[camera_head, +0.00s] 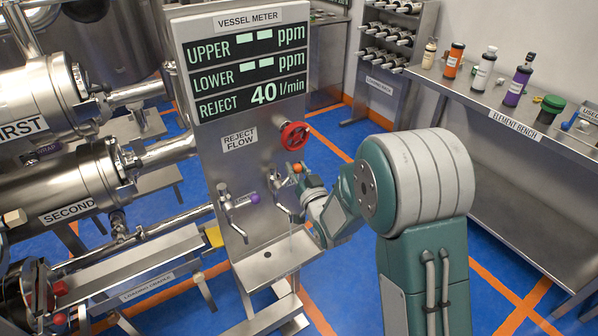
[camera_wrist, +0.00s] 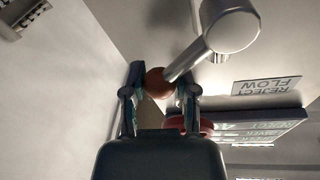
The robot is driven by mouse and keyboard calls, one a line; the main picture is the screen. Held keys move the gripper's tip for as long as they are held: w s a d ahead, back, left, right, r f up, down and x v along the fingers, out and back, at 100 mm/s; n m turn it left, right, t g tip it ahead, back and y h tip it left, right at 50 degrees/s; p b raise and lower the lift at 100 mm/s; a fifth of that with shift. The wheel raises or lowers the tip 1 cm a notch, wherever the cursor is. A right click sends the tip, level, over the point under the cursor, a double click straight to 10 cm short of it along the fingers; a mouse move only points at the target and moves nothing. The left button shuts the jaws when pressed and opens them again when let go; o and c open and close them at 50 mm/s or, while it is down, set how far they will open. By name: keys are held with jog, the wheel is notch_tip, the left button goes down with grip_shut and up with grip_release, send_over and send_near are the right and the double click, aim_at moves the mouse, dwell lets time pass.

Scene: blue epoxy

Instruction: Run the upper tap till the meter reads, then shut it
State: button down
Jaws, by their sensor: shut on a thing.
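The meter panel (camera_head: 250,75) shows dashes for UPPER and LOWER ppm and 40 l/min for REJECT. Two taps stick out below it. The left tap (camera_head: 233,212) has a purple knob (camera_head: 254,198). The right tap (camera_head: 282,200) has an orange knob (camera_head: 297,168). No label shows which is the upper one. My gripper (camera_head: 303,180) is at the right tap, shut on its orange knob. In the wrist view the orange knob (camera_wrist: 157,82) sits between my gripper's fingers (camera_wrist: 160,90) at the lever's end. A faint pale streak, like thin water, hangs below the right spout.
A steel drip tray (camera_head: 275,262) is under the taps. The red reject flow handwheel (camera_head: 295,136) is just above my gripper. Steel vessels (camera_head: 75,185) stand at the left. The element bench (camera_head: 480,95) with several bottles is at the right, with blue floor between.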

jog(key=shift+s+a+r+n, duration=0.2)
jog(key=shift+a+n, duration=0.05)
jog(key=shift+n, duration=0.45)
jog(key=shift+s+a+r+n, duration=0.15)
jog(key=shift+a+r+n, duration=0.1)
jog(key=shift+n, duration=0.45)
jog(key=shift+y, duration=0.3)
jog(key=shift+c, duration=1.9)
grip_release()
jog(key=shift+a, duration=0.1)
jog(key=v, duration=1.2)
jog(key=shift+f, duration=0.1)
